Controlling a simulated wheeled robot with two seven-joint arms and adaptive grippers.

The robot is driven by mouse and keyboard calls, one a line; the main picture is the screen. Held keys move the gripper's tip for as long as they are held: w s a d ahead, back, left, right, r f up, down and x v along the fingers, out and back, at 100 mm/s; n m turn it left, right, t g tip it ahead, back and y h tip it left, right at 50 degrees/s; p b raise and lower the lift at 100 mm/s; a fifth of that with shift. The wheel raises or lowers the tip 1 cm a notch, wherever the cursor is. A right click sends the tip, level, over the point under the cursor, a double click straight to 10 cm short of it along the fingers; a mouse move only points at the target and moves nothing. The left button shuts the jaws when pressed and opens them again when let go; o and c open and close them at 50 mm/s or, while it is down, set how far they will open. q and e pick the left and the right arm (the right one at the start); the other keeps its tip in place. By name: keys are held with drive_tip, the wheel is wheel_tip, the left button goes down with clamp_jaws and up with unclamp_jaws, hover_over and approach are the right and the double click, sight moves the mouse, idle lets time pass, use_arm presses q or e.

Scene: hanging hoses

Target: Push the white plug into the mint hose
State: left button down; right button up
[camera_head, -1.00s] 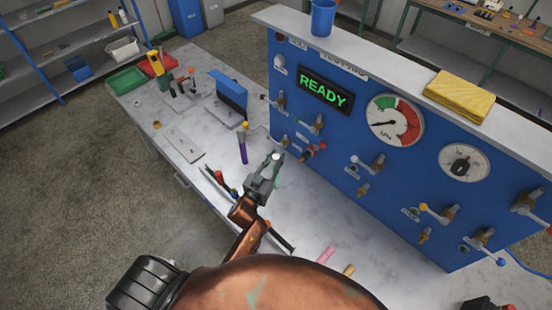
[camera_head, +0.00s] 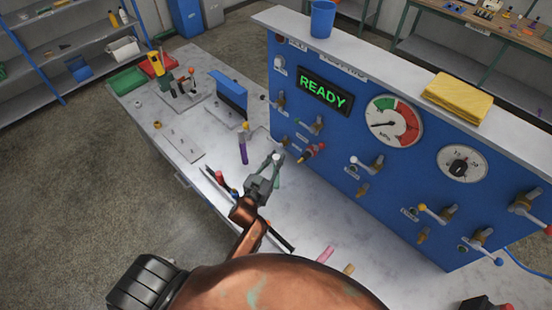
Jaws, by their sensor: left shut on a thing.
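My left gripper (camera_head: 271,164) reaches in from the bottom over the bench, in front of the blue panel. It is shut on the white plug (camera_head: 276,156), which shows as a small pale tip at the fingertips. A short piece of the mint hose (camera_head: 277,180) shows just beside and below the fingers. The gripper hides most of it, and I cannot tell whether plug and hose touch. My right gripper is not in view.
The blue panel (camera_head: 345,150) with valves and gauges stands close on the right. Purple (camera_head: 243,150), black (camera_head: 280,237) and pink (camera_head: 325,254) hose ends stand around the gripper. A blue holder (camera_head: 229,94) and a green tray (camera_head: 127,80) are farther back.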

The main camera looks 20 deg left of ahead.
use_arm(q)
drive_tip(key=shift+f+b, duration=1.3)
drive_tip(key=shift+f, duration=0.7)
drive_tip(key=c, duration=1.7)
unclamp_jaws()
drive_tip(key=s, duration=1.2)
drive_tip(key=shift+a, duration=0.1)
